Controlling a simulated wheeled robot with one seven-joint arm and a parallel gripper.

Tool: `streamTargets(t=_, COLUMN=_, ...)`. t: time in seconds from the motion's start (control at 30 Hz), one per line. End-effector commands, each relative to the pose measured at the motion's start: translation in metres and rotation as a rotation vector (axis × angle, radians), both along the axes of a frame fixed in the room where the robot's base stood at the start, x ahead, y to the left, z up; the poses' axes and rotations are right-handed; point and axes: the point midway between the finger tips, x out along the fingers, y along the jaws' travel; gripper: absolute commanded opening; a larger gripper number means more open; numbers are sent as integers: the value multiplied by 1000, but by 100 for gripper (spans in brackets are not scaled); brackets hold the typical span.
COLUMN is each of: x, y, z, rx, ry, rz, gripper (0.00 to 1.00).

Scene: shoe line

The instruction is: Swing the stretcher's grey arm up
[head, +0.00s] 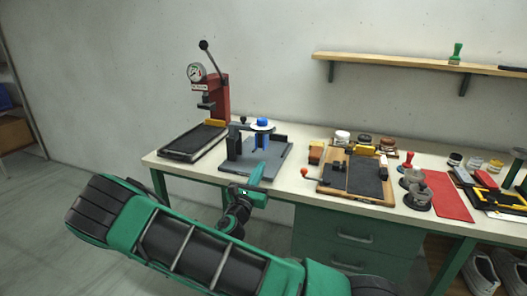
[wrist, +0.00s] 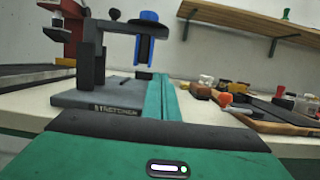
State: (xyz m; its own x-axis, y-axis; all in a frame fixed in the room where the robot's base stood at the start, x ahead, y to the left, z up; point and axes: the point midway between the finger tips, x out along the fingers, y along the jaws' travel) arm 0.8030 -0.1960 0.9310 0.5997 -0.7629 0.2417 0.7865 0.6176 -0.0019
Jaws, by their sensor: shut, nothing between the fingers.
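The stretcher's grey base plate (head: 279,160) lies on the bench left of centre, and its label shows in the wrist view (wrist: 115,109). A dark grey upright stands at its left side. The grey arm (wrist: 122,26) runs level from the upright's top to a blue upright piece (wrist: 145,45) and carries a black knob (wrist: 115,14). In the head view the blue piece (head: 262,124) has a pale disc. My gripper (head: 262,164) is shut and empty at the base's front, below the grey arm's level. Its green fingers lie together in the wrist view (wrist: 158,78). I cannot tell whether they touch anything.
A red press (head: 216,97) with a gauge and lever stands left of the stretcher, with a black tray (head: 195,141) before it. A wooden board (head: 352,188) with a red-knobbed handle is on the right. A wall shelf (head: 400,62) hangs above. Bench drawers (head: 345,238) are below.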

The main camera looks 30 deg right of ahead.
Motion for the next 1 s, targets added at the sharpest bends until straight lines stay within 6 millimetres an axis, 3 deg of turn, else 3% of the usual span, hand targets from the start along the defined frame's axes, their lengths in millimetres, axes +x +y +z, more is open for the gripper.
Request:
streamTargets(t=0.17, x=10, y=-17, z=5, rx=1, ry=-3, rz=-6, gripper=0)
streamTargets(t=0.6, x=57, y=-82, z=25, rx=2, ry=-4, rz=-8, gripper=0)
streamTargets(t=0.8, x=57, y=-80, z=51, rx=2, ry=-4, rz=-6, gripper=0)
streamTargets(t=1.0, x=57, y=-79, z=62, rx=1, ry=-2, rz=-5, gripper=0)
